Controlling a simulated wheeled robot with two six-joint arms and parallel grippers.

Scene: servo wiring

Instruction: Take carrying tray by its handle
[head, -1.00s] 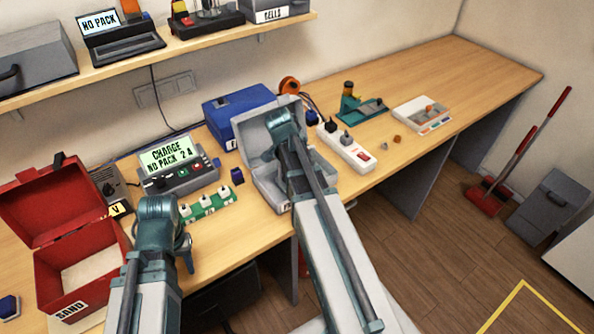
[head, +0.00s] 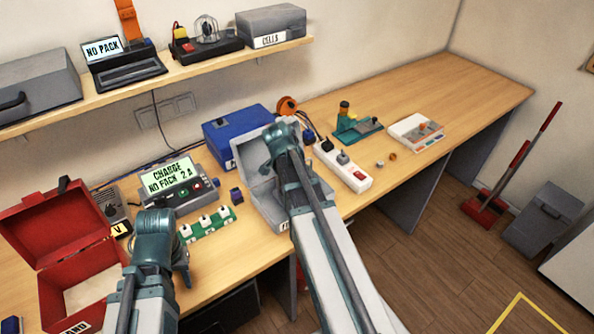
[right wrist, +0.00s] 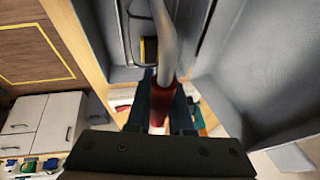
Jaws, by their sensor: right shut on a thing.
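A grey open case-like container (head: 264,207), which looks like the carrying tray, stands on the bench in the middle of the head view, its back part raised. My right arm reaches over it and covers much of it; the right fingers are hidden there. In the right wrist view my right gripper (right wrist: 163,92) is shut on a red grip at the end of a grey bar (right wrist: 164,35), apparently the tray handle. Grey walls (right wrist: 275,75) show beside it. My left gripper (head: 181,268) hangs over the bench's front, apart from the tray; its jaw opening is unclear.
A blue box (head: 225,130) stands behind the grey container, and a white power strip (head: 343,163) lies right of it. A charger (head: 172,187), a green board (head: 207,226) and an open red sand box (head: 70,240) are at left.

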